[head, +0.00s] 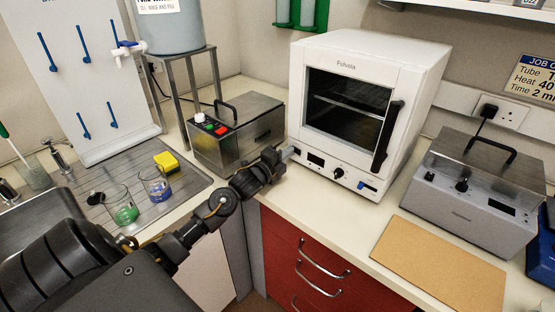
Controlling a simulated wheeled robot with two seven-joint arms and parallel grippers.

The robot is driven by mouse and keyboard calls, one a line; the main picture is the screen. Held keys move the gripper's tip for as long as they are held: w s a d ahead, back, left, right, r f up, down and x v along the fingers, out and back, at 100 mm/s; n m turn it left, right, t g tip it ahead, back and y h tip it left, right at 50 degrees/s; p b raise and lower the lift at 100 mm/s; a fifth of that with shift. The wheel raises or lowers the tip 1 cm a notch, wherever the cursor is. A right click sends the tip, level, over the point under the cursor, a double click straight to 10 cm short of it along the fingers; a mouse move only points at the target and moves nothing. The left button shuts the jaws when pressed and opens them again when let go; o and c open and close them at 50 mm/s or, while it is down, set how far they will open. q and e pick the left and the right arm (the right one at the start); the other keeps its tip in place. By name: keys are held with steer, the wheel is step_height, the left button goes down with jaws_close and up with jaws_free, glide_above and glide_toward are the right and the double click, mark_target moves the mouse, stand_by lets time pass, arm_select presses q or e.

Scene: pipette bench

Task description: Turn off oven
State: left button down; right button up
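The white oven (420,62) stands on the counter in the middle of the head view, with its glass door (345,100) closed. A black handle (387,137) runs down the door's right side. Below the door are a small dark display (316,160), a black knob (338,173) and a small blue switch or button (362,185). My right gripper is not in view.
A metal bath (240,142) with red and green buttons stands left of the oven. Another metal unit (480,190) stands to the right, behind a brown board (440,262). Beakers (122,208) and a yellow sponge (166,160) are on the drainer. Counter before the oven is clear.

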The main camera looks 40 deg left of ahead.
arm_select(q)
steer(key=shift+s+r, duration=0.15)
steer(key=shift+s, duration=0.1)
steer(key=s+p, duration=0.3)
steer(key=s, duration=0.6)
steer(key=shift+a+p, duration=0.2)
steer(key=shift+p, duration=0.2)
steer(key=shift+s, duration=0.65)
steer(key=shift+f, duration=0.2)
